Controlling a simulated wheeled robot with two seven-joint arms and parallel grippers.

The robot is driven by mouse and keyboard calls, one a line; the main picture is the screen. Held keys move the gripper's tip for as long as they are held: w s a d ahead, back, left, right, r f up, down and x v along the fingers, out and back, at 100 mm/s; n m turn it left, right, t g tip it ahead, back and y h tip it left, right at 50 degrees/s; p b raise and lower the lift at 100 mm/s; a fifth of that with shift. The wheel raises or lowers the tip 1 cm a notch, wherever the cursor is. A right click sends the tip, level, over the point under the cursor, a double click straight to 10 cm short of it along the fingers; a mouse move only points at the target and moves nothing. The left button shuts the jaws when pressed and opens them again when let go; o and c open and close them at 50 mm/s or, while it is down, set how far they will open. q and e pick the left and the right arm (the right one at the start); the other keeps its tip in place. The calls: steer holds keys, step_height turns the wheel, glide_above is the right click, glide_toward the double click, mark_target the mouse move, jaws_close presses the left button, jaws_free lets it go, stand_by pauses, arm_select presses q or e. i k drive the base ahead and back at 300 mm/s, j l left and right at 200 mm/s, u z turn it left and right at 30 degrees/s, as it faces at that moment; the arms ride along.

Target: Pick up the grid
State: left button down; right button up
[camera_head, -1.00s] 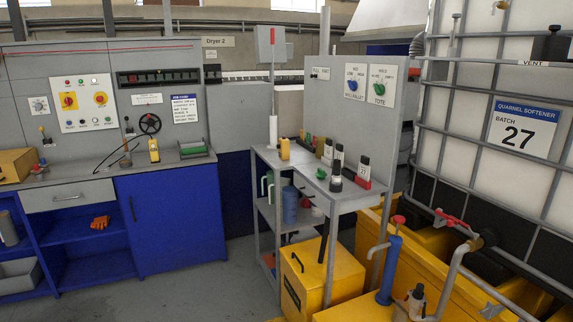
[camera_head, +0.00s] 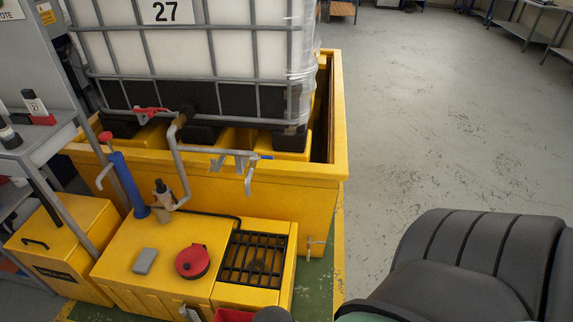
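A black grid (camera_head: 254,258) of crossed bars lies in the top of the right part of a low yellow unit (camera_head: 186,238), in front of the large yellow bund. Its bars look level, and something dark shows beneath them. A dark rounded shape at the bottom edge, in front of the unit, is cut off, and I cannot tell what it is. Large dark segmented parts fill the lower right corner. Neither of my grippers can be made out.
A red round cap (camera_head: 192,261) and a grey block (camera_head: 144,261) sit on the unit left of the grid. A blue pump (camera_head: 129,184) and a small bottle (camera_head: 161,196) stand behind them. A caged white tank (camera_head: 200,60) rises from the yellow bund (camera_head: 270,185). Open floor (camera_head: 430,130) lies right.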

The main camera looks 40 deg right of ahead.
mark_target(239, 242)
steer(key=z, duration=0.95)
steer(key=l+u, duration=0.2)
steer(key=u, duration=0.2)
steer(key=k+l+u, duration=0.1)
steer(key=u, duration=0.25)
steer(key=l+u, duration=0.25)
steer(key=u, duration=0.15)
steer(key=k+l+u, duration=0.1)
steer(key=u, duration=0.3)
steer(key=k+l, duration=0.2)
steer(key=k, duration=0.05)
